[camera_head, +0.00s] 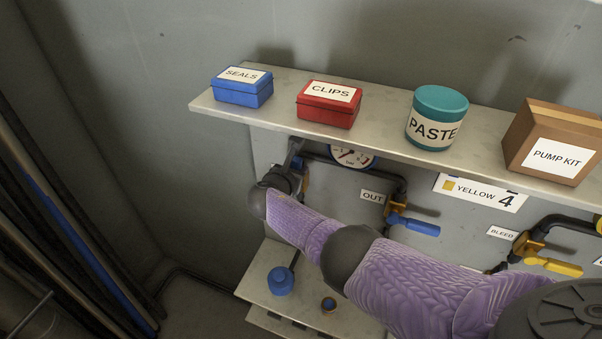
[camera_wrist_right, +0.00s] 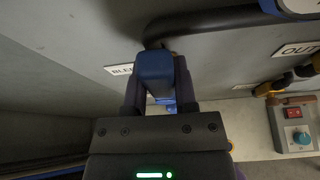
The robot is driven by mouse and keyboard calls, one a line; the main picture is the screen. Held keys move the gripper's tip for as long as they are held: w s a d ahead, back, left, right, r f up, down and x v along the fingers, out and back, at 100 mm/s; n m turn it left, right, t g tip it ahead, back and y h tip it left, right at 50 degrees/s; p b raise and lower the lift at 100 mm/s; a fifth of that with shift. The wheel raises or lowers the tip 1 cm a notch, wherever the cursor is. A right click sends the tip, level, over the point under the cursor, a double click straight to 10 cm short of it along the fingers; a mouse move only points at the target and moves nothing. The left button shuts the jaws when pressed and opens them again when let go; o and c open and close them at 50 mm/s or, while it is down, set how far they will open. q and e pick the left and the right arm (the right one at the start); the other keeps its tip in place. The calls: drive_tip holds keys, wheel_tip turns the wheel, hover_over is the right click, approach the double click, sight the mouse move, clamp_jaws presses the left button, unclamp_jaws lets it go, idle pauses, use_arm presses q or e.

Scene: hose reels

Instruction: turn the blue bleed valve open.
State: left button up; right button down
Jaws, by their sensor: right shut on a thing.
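The blue bleed valve's handle (camera_wrist_right: 155,68) shows in the right wrist view, in front of a partly covered label (camera_wrist_right: 119,70) that seems to read BLEED. My right gripper (camera_wrist_right: 157,82) has one finger on each side of the handle and is shut on it. In the head view my right gripper (camera_head: 290,175) is at the panel's left end, below the shelf. There my wrist and gripper hide most of the bleed valve, so its turn angle cannot be told. My left gripper is not in view.
A shelf (camera_head: 283,84) above carries a SEALS box (camera_head: 241,92), a CLIPS box (camera_head: 328,108), a PASTE jar (camera_head: 435,125) and a PUMP KIT box (camera_head: 530,125). A gauge (camera_head: 351,157) and blue OUT valve (camera_head: 415,225) are right of my gripper. A yellow-handled valve (camera_head: 553,266) is farther right.

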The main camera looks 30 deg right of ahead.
drive_tip(key=shift+w+a+f+n+g, duration=0.1)
drive_tip(key=shift+w+a+n+g, duration=0.05)
drive_tip(key=shift+n+g, duration=0.15)
idle(0.4)
drive_tip(key=shift+c, duration=2)
unclamp_jaws()
drive_tip(key=shift+w, duration=0.1)
drive_tip(key=shift+a+r, duration=0.2)
drive_tip(key=shift+r, duration=0.05)
drive_tip(key=p+v, duration=0.6)
drive_tip(key=v, duration=0.3)
drive_tip(key=shift+s+a, duration=0.2)
drive_tip(key=shift+s, duration=0.15)
